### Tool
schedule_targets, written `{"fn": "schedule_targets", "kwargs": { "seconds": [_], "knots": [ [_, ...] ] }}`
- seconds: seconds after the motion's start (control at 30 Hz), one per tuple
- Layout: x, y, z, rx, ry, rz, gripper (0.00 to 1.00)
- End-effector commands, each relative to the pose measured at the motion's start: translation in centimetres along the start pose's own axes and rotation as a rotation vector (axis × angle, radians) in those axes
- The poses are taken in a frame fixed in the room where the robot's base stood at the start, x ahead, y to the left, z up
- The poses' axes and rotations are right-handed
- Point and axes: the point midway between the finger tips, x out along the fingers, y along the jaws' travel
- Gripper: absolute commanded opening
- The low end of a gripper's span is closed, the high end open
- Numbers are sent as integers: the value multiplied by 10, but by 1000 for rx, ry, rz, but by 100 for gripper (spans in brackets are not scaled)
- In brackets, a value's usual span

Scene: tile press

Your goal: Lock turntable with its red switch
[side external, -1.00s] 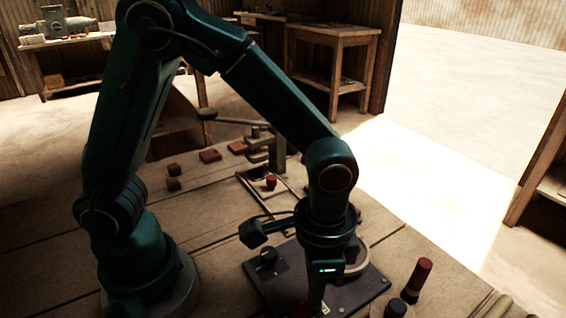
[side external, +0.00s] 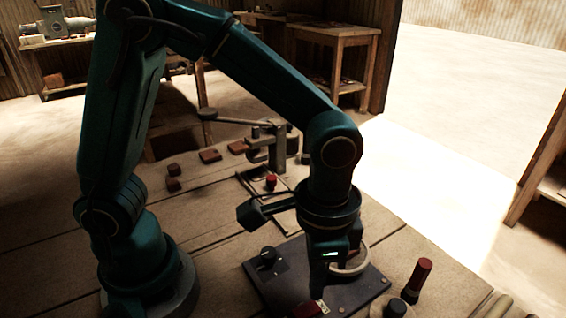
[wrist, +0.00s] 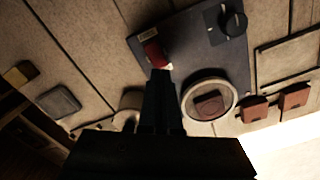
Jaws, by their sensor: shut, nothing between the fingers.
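The turntable (wrist: 186,98) is a pale ring around a reddish tile, on a dark plate (wrist: 195,45). In the side view the ring (side external: 352,266) shows partly behind my gripper. The red switch (wrist: 154,54) sits near the plate's edge, next to a small pale label (wrist: 147,35). In the side view the switch (side external: 306,310) shows at the plate's near edge, cut by the frame. My gripper (wrist: 161,73) is shut and empty, its tips close to the switch in the wrist view. In the side view my gripper (side external: 325,291) appears above the plate; contact is unclear.
A black knob (side external: 267,257) stands on the plate's left part. A red-topped cylinder (side external: 423,270) stands to the right. Several reddish tiles (side external: 209,155) and a lever press (side external: 279,150) are farther back. Bare table lies left of the plate.

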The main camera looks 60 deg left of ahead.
Motion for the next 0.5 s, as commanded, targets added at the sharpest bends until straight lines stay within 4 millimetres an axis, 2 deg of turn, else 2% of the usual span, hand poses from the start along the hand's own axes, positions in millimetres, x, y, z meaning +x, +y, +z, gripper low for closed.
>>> {"fn": "schedule_targets", "kwargs": {
  "seconds": [0.5],
  "knots": [
    [-36,0,0,0,2,0,0]
  ]
}}
